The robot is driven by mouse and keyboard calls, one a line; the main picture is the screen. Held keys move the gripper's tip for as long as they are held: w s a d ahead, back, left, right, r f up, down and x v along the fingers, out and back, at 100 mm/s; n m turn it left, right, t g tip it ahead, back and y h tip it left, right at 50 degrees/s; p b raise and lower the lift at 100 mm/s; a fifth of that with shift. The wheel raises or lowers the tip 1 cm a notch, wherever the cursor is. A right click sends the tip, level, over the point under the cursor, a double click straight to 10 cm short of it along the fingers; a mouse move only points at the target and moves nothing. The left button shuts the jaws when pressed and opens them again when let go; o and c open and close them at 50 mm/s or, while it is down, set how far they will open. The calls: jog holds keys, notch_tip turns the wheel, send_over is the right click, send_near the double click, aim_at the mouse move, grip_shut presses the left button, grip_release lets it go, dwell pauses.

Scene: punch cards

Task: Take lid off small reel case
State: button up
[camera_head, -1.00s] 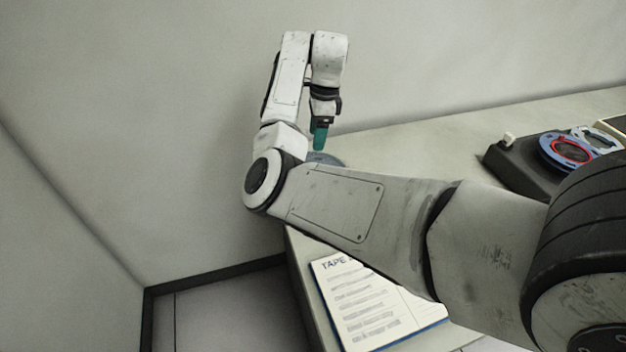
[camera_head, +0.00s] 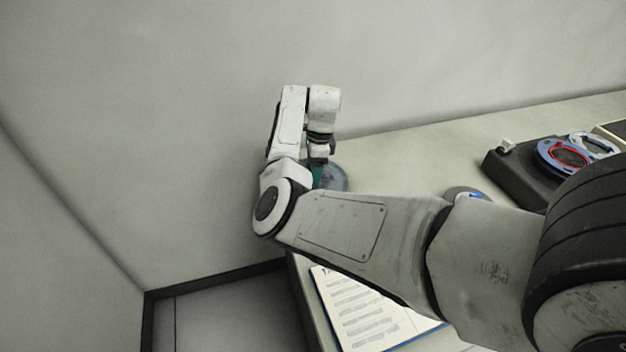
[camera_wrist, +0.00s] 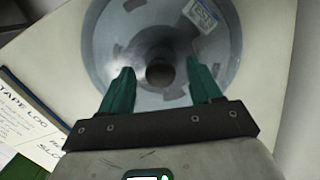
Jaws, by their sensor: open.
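The small reel case is a round grey-blue case with a translucent lid (camera_wrist: 112,50). In the wrist view it lies below my gripper, with a dark round middle and a small label on the upper right. In the head view the case (camera_head: 333,179) shows at the far left end of the table, partly hidden by my arm and gripper. My gripper (camera_wrist: 160,82) is open, its two green fingers spread on either side of the lid's centre. In the head view the gripper (camera_head: 318,176) points down at the case. I cannot tell whether the fingers touch the lid.
A paper headed TAPE LOG (camera_wrist: 30,108) lies on the table near the case. A dark machine with blue and red reels (camera_head: 540,160) stands at the right. Another blue round item (camera_head: 470,193) shows behind my arm. The wall stands close behind the case.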

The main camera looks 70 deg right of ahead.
jog(key=c, duration=1.1)
jog(key=shift+r, duration=0.1)
